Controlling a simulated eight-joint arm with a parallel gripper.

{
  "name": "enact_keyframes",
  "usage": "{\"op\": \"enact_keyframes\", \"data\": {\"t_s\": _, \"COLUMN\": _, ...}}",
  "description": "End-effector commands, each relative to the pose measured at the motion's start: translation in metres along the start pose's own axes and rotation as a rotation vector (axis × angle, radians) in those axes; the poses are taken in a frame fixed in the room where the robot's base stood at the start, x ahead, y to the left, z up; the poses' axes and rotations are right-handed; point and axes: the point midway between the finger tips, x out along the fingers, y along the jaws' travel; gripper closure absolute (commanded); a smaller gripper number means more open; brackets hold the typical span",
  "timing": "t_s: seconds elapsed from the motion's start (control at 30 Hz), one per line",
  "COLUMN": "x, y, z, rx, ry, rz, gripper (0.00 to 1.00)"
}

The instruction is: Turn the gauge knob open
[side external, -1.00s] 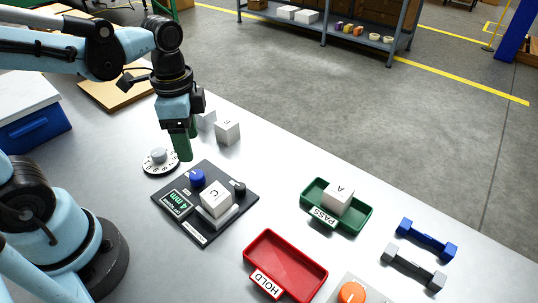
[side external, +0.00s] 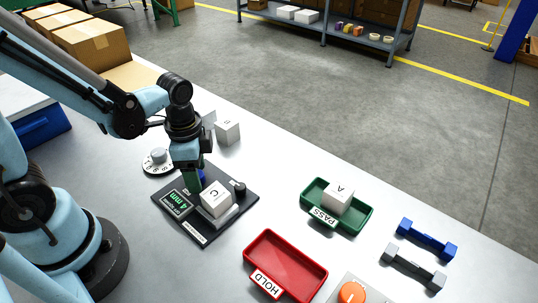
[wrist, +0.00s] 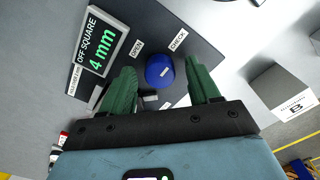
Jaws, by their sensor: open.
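The gauge (side external: 213,238) is a dark plate on the bench with a display reading "OFF SQUARE 4 mm", also seen in the wrist view (wrist: 99,47). Its blue knob (wrist: 159,70) stands between labels "OPEN" and "CHECK" in the wrist view. In the side view the blue knob (side external: 202,175) is mostly hidden behind my gripper. My gripper (wrist: 162,84) is open, with one green finger on each side of the knob. I cannot tell whether the fingers touch it. A white box C (side external: 215,197) sits on the gauge beside a black knob (side external: 238,188).
A white dial with a grey knob (side external: 158,157) lies just left of the gauge. White box B (side external: 228,132) stands behind. A green PASS tray (side external: 360,222) holds box A (side external: 339,195). A red HOLD tray (side external: 285,263) is empty.

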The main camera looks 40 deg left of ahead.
Motion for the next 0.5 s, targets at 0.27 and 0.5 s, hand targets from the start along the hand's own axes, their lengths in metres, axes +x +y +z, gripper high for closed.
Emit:
{"op": "enact_keyframes", "data": {"t_s": 0.27, "x": 0.0015, "y": 0.0002, "z": 0.0002, "rx": 0.000, "ry": 0.000, "rz": 0.000, "gripper": 0.39}}
{"op": "enact_keyframes", "data": {"t_s": 0.5, "x": 0.0014, "y": 0.0001, "z": 0.0002, "rx": 0.000, "ry": 0.000, "rz": 0.000, "gripper": 0.68}}
